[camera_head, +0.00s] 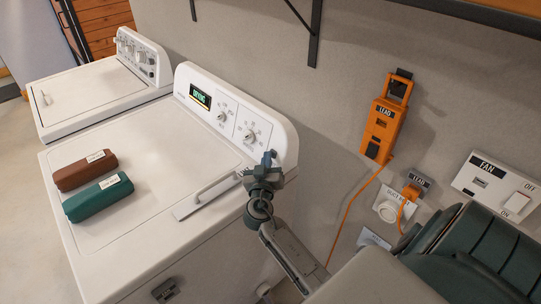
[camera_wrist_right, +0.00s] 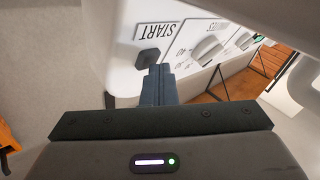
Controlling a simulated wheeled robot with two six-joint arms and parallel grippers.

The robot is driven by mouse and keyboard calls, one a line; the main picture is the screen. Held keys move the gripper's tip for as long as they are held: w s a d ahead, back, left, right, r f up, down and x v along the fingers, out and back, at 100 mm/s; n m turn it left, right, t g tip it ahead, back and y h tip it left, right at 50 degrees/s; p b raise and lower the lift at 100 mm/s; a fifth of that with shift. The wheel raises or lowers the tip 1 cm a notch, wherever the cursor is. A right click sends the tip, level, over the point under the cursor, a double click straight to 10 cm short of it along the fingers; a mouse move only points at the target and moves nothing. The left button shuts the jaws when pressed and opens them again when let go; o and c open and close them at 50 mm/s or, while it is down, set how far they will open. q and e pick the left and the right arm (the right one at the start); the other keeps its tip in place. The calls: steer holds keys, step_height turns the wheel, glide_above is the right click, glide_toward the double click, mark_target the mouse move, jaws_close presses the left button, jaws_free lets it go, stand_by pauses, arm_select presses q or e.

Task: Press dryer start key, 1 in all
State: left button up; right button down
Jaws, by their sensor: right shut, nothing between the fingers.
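The near white machine, the dryer (camera_head: 130,240), has a sloped console with a green-lit display (camera_head: 200,97) and two knobs. In the right wrist view a START label (camera_wrist_right: 156,31) sits above the dark start key (camera_wrist_right: 147,58) on the console. In the head view my gripper covers the place where the key would be. My right gripper (camera_head: 268,157) is at the console's right end, shut and empty. Its closed fingertips (camera_wrist_right: 159,69) are right beside the start key in the wrist view; I cannot tell if they touch it. My left gripper is not in view.
A brown pouch (camera_head: 85,170) and a green pouch (camera_head: 97,197) lie on the dryer lid, left of its handle (camera_head: 207,193). A second white machine (camera_head: 90,95) stands behind. An orange LEAD box (camera_head: 383,125), its cord and a FAN switch plate (camera_head: 497,187) are on the wall at right.

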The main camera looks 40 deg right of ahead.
stand_by(0.4)
steer(key=shift+a+r+b, duration=0.1)
steer(key=shift+a+b, duration=0.25)
steer(key=shift+a, duration=0.25)
steer(key=shift+s+a+r, duration=0.1)
steer(key=shift+a+r, duration=0.1)
steer(key=shift+a, duration=0.05)
steer(key=shift+s+a+r+b, duration=0.15)
steer(key=shift+a+b, duration=0.1)
steer(key=shift+a, duration=0.4)
steer(key=shift+w+a+r+b, duration=0.1)
steer(key=shift+a+r+b, duration=0.1)
steer(key=shift+a, duration=0.4)
steer(key=shift+s+a+r+b, duration=0.1)
steer(key=shift+a+b, duration=0.15)
steer(key=shift+a, duration=0.4)
steer(key=shift+a+r, duration=0.25)
steer(key=shift+a, duration=0.25)
